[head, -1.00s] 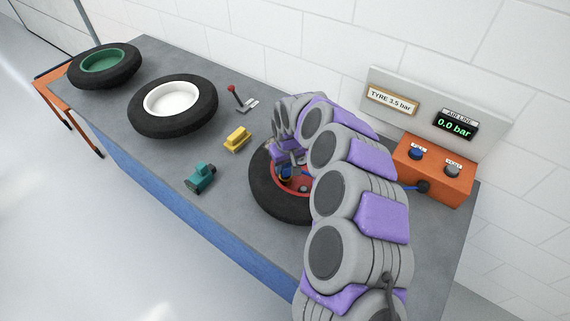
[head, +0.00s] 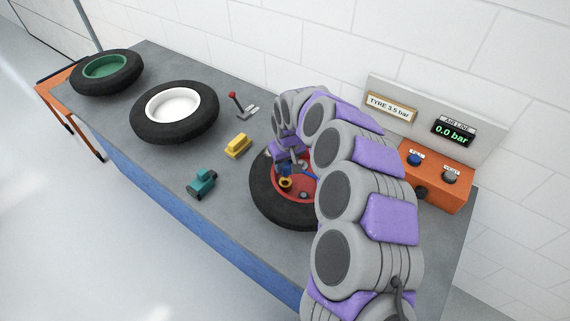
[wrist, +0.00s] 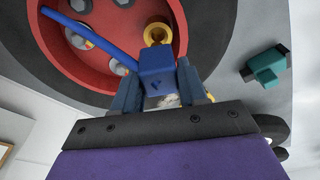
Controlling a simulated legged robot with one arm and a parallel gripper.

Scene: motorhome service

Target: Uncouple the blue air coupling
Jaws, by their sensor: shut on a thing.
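The blue air coupling (wrist: 158,72) is a small block between my gripper's two dark blue fingers in the wrist view. My gripper (wrist: 160,88) is shut on it. A blue hose (wrist: 90,37) runs up and left from the coupling across the red wheel. A brass ring-shaped valve fitting (wrist: 157,32) shows just beyond the coupling, and in the head view (head: 285,183) its open ring is visible. The coupling overlaps its lower edge in the wrist view; I cannot tell whether they touch. In the head view my gripper (head: 287,168) is over the red-rimmed tyre (head: 262,197), partly hidden by my arm.
A teal piece (head: 202,183) and a yellow block (head: 238,145) lie left of the tyre. White-rimmed (head: 140,127) and green-rimmed (head: 80,85) tyres lie farther left. A red-knobbed lever (head: 240,104) stands behind.

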